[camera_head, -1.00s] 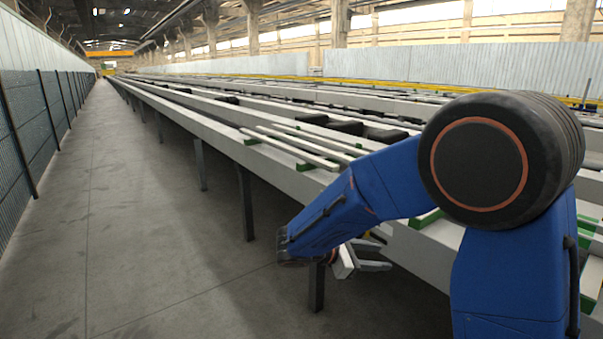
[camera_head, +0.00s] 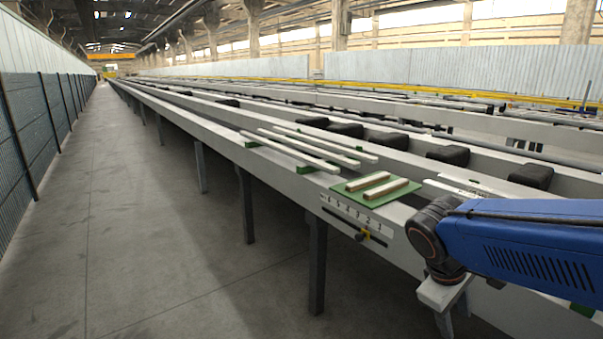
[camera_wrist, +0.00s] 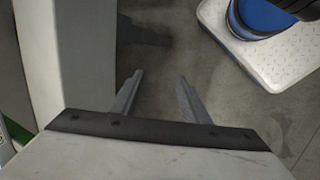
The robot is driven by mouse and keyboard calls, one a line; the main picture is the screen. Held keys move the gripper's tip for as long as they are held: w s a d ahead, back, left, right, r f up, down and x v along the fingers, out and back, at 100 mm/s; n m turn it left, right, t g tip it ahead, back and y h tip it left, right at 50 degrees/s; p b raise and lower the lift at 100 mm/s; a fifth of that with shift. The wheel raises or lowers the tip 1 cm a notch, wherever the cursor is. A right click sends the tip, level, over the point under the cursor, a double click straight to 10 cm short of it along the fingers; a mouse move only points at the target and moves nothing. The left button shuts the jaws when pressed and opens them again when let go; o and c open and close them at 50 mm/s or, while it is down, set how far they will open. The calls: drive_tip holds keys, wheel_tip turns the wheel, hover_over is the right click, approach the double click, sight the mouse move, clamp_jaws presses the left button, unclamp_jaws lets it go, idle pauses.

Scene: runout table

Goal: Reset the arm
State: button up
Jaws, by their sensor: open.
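My gripper (camera_wrist: 157,95) is open in the wrist view, with its two grey fingers spread and nothing between them. Below the fingers is bare concrete floor. In the head view my gripper (camera_head: 455,312) is at the lower right, pointing down in front of the near side of the runout table (camera_head: 180,112). Its fingertips are cut off or hard to see there. My blue arm reaches in from the right edge, in front of part of the table's near beam.
A green mat (camera_head: 349,187) with two short pale bars lies on the near beam, above a numbered scale (camera_head: 352,217) with a yellow-black slider. Long pale bars (camera_head: 290,151) lie behind on green supports. Floor (camera_head: 130,240) at left is clear, bounded by a fence (camera_head: 25,150).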

drive_tip(key=s+a+r+m+t+y, duration=0.1)
drive_tip(key=s+a+m+t+y, duration=0.1)
drive_tip(key=s+m, duration=0.4)
drive_tip(key=shift+s+a+m+t+y, duration=0.3)
drive_tip(key=shift+s+a+t+y, duration=0.1)
drive_tip(key=shift+s+t+y, duration=0.6)
drive_tip(key=shift+s, duration=0.1)
idle(2.0)
